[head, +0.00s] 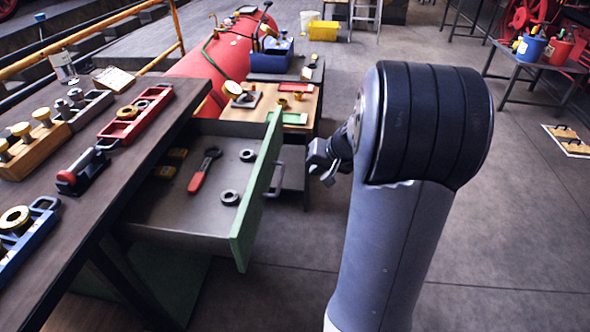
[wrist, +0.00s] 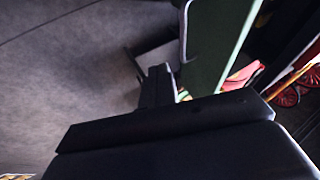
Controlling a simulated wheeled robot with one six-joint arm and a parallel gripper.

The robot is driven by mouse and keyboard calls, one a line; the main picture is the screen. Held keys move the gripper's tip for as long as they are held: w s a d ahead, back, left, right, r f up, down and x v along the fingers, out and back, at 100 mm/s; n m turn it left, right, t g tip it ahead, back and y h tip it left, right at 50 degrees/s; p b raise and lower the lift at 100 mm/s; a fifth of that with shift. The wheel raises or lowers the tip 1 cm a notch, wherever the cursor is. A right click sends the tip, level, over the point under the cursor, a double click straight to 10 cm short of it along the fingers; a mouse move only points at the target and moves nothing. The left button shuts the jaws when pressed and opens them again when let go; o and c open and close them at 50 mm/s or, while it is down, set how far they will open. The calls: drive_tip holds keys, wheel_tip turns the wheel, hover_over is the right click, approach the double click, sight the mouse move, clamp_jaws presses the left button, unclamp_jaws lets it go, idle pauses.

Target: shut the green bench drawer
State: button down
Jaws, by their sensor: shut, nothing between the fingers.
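The green bench drawer (head: 258,190) stands pulled out from the bench on the left in the head view. Its grey inside holds a red-handled wrench (head: 205,171), several dark rings and brass-coloured pieces. A grey bar handle (head: 277,180) is on the drawer's outer face. My gripper (head: 318,166) is to the right of the drawer front, close to the handle; its fingers look shut and empty. I cannot tell whether it touches the handle. In the wrist view the green drawer front (wrist: 218,40) is at the upper right, beyond the dark gripper body (wrist: 160,85).
The bench top (head: 130,165) carries a red tray (head: 135,114), a wooden block with brass knobs (head: 35,150) and a blue tray (head: 25,235). A small wooden-topped table (head: 262,100) stands behind the drawer.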

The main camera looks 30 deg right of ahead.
drive_tip(key=w+a+f, duration=0.5)
drive_tip(key=w+f, duration=0.2)
drive_tip(key=f, duration=0.1)
drive_tip(key=shift+f, duration=0.35)
drive_tip(key=shift+w, duration=0.1)
